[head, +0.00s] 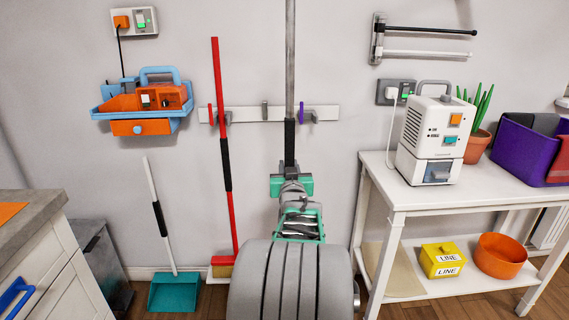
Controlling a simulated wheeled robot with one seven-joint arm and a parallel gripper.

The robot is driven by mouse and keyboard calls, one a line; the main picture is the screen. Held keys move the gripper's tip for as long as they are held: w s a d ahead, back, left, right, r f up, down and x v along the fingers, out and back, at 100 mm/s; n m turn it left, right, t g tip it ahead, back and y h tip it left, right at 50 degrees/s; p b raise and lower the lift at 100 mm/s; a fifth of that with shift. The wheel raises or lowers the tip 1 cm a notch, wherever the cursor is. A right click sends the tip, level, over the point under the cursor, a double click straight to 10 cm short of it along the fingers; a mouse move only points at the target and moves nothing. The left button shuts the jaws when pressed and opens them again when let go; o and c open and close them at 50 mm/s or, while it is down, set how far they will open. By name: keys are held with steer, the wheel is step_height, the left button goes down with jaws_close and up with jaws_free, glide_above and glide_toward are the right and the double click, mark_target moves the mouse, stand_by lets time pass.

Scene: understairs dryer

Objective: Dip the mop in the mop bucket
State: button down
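A grey pole with a black grip, which I take to be the mop (290,70), stands upright in the middle of the head view. Its top runs out of the picture. It looks nearer to me than the wall rack behind it. My gripper (291,184), with teal parts on both sides of the pole's line, appears shut on the handle just below the black grip. The mop's lower part and head are hidden behind my arm. I cannot make out the mop bucket; my arm covers the floor at the lower middle.
A red broom (221,120) and a teal dustpan (174,291) stand against the wall, left. A white table (396,190) at right carries a white machine (432,135) and a purple bin (524,150). A cabinet (60,265) fills the lower left. A caddy (143,103) hangs on the wall.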

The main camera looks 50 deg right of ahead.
step_height(320, 180, down, 26)
steer(key=b, duration=1.6)
steer(key=shift+r, duration=0.15)
step_height(320, 180, up, 25)
steer(key=p, duration=1.2)
